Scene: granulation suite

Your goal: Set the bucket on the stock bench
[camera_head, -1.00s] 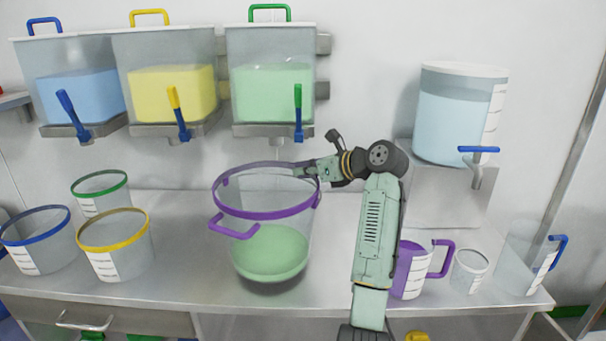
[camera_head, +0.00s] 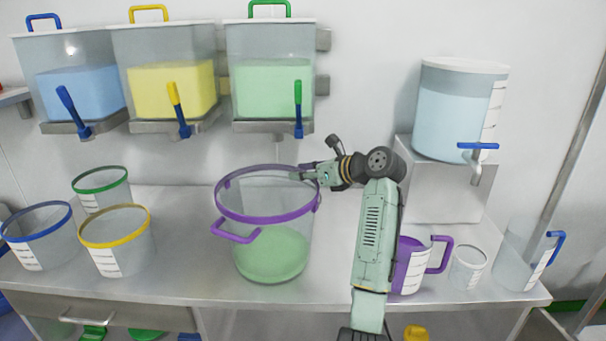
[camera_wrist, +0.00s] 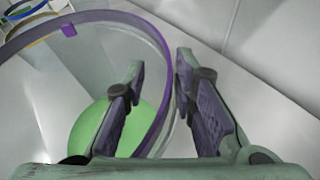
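The bucket (camera_head: 272,215) is clear with a purple rim and side handles and holds green material. It stands upright on the stock bench (camera_head: 190,292), near the middle. My gripper (camera_head: 298,172) is at the right side of its rim. In the wrist view, my gripper (camera_wrist: 162,78) has one finger inside the bucket (camera_wrist: 75,30) and one outside. The rim runs between the fingers, with gaps visible on both sides, so the gripper looks open around the wall. The lower bucket wall is partly hidden by the left finger.
Blue (camera_head: 38,240), green (camera_head: 100,185) and yellow-rimmed (camera_head: 115,245) buckets stand at left. A purple-handled jug (camera_head: 412,268), small cup (camera_head: 467,268) and blue-handled jug (camera_head: 520,255) stand at right. Hoppers with taps (camera_head: 272,90) hang above. A water tank (camera_head: 455,115) sits on a stand.

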